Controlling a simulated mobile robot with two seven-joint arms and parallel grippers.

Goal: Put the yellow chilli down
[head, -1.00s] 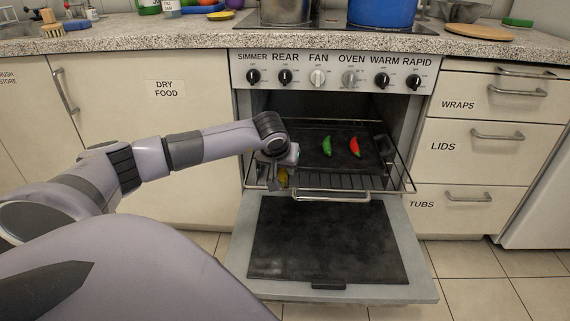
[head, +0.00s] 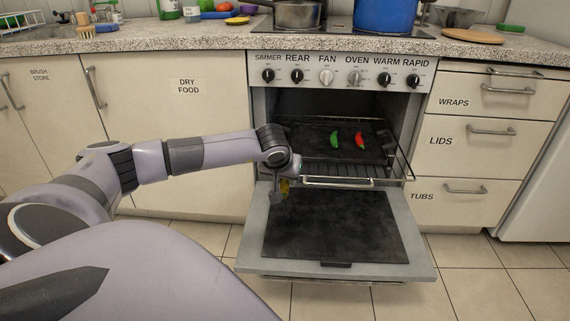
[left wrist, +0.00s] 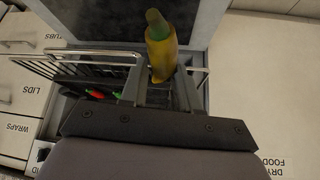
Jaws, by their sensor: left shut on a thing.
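The yellow chilli (head: 285,186) is held in my left gripper (head: 281,188), at the left front of the open oven. In the left wrist view, the chilli (left wrist: 162,50), yellow with a green end, sits between the two fingers. My left gripper is shut on it, above the left part of the lowered oven door (head: 256,245). A green chilli (head: 334,139) and a red chilli (head: 360,141) lie apart on the dark tray (head: 310,150) inside the oven. They also show small in the left wrist view. My right gripper is in neither view.
The dark panel (head: 340,228) inside the lowered door is bare. A blue pot (head: 384,15) stands on the hob above. The tray has bare room beside the chillies.

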